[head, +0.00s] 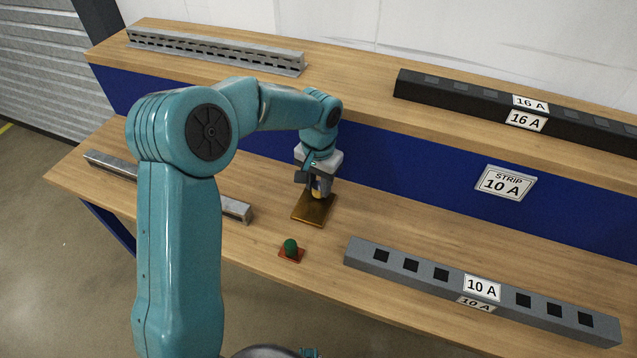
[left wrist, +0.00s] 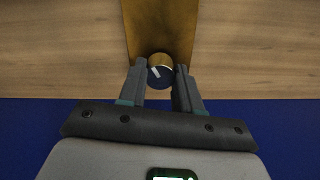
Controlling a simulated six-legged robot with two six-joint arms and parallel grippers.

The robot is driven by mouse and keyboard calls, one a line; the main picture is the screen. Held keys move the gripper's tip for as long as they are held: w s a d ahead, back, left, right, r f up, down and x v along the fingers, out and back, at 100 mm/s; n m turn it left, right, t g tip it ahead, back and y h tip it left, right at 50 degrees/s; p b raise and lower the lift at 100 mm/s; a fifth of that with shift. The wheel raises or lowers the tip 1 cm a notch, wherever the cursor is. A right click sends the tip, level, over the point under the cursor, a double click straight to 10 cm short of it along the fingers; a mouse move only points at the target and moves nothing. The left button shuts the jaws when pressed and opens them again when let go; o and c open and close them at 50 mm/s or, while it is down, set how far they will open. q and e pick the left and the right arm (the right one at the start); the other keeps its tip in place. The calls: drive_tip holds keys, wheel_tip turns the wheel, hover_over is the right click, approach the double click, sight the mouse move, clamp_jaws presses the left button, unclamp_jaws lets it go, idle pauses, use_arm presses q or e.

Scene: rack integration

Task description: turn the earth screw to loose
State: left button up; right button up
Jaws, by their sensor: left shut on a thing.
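The earth screw (left wrist: 160,70) is a round knob with a dark face, a white mark and a brass-coloured side. It stands on a brass plate (head: 314,210) on the lower shelf; the plate also shows in the left wrist view (left wrist: 160,25). My left gripper (head: 318,190) points down over the plate, shut on the screw, with one finger on each side of it in the left wrist view (left wrist: 161,82). The white mark slants toward the upper left there. In the head view the fingers hide most of the screw. My right gripper is not in view.
A green knob on a red base (head: 291,250) sits near the shelf's front edge. A grey 10 A strip (head: 400,266) lies to the right, a metal rail (head: 236,209) to the left. Above are a slotted rail (head: 215,52) and a black 16 A strip (head: 450,97).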

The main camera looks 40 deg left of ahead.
use_arm(q)
drive_tip(key=n, duration=0.4)
drive_tip(key=shift+n+b, duration=0.3)
drive_tip(key=shift+b, duration=0.05)
drive_tip(key=n, duration=0.3)
drive_tip(key=shift+n+b, duration=0.35)
drive_tip(key=shift+n, duration=0.05)
drive_tip(key=n+b, duration=0.1)
drive_tip(key=n, duration=0.6)
drive_tip(key=n+b, duration=0.1)
drive_tip(key=n, duration=0.3)
drive_tip(key=shift+n, duration=0.4)
drive_tip(key=n, duration=0.4)
drive_tip(key=shift+w+r+n+b, duration=0.1)
drive_tip(key=shift+n+b, duration=0.2)
drive_tip(key=o, duration=1)
drive_tip(key=shift+o, duration=0.2)
